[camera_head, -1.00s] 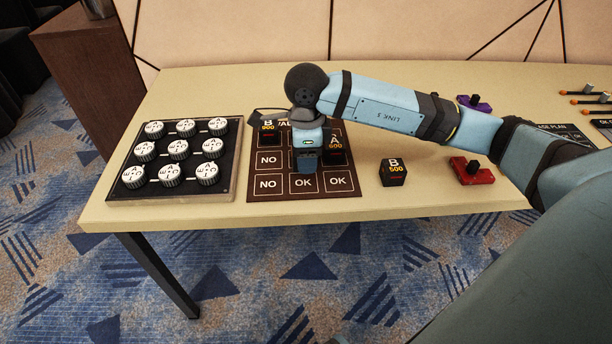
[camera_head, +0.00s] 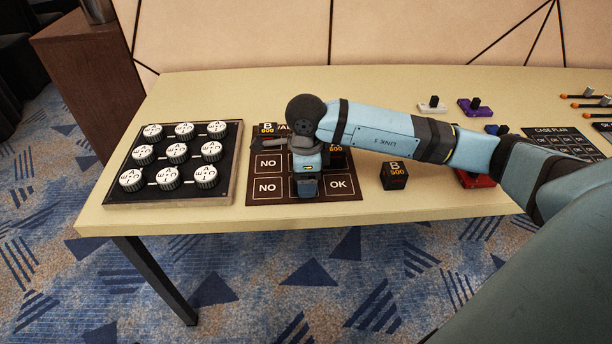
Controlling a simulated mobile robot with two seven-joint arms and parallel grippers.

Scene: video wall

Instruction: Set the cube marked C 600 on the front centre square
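The brown mat (camera_head: 254,196) lies on the table, with NO and OK squares. My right gripper (camera_head: 307,190) is low over its front centre square and covers that square. Its fingertips are hidden, so I cannot see whether it holds anything. No face marked C 600 shows in view. A black cube marked B (camera_head: 267,129) stands at the mat's back left. Another dark cube is mostly hidden behind my arm at the mat's right. My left gripper is not in view.
A black tray of white dials (camera_head: 228,176) stands left of the mat. A loose black cube marked B 500 (camera_head: 394,176) is to its right. Red (camera_head: 476,181), purple (camera_head: 478,107) and white (camera_head: 432,107) blocks with knobs sit further right. The front table edge is close.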

